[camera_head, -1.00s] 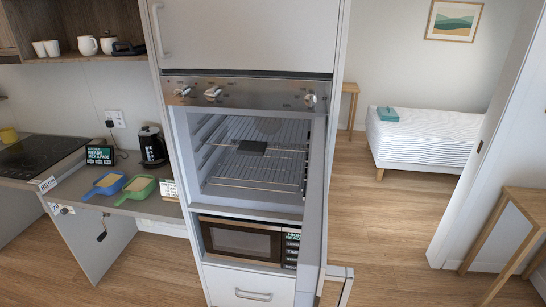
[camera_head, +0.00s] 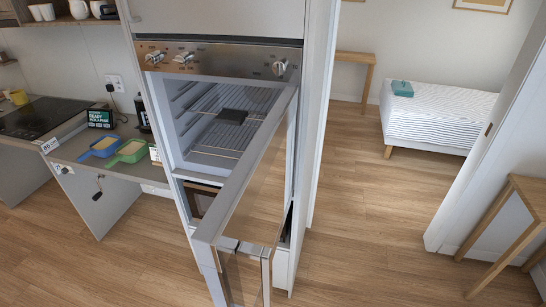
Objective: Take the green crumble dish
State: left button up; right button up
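The green crumble dish (camera_head: 114,161) sits on the counter left of the oven, with a beige filling and a handle pointing toward the front left. A similar blue dish (camera_head: 86,155) is beside it on the left. The oven (camera_head: 183,160) is open and holds a wire rack with a small dark flat object (camera_head: 232,116) on it. Its door (camera_head: 258,188) stands out toward me, with its handle (camera_head: 228,246) at the near end. Neither of my grippers is in view.
The open door hides much of the microwave below the oven. A black kettle (camera_head: 143,112) is partly hidden behind the oven housing. Wooden floor is clear to the right, before a bed (camera_head: 440,118) and wooden table (camera_head: 525,195).

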aim_at(131, 152)
jog(key=i+j, duration=0.3)
jog(key=i+j+z, duration=0.1)
jog(key=i+j, duration=0.15)
jog(key=j, duration=0.25)
jog(key=i+j, duration=0.25)
jog(key=j, duration=0.15)
jog(key=i+j+z, duration=0.1)
jog(key=i+j, duration=0.2)
jog(key=j, duration=0.15)
jog(key=i+j, duration=0.25)
jog(key=j, duration=0.15)
jog(key=i+j, duration=0.25)
jog(key=j, duration=0.2)
jog(key=i+j+z, duration=0.1)
jog(key=i+j, duration=0.15)
jog(key=j, duration=0.2)
jog(key=i+j, duration=0.2)
jog(key=j, duration=0.25)
jog(key=i+z, duration=0.05)
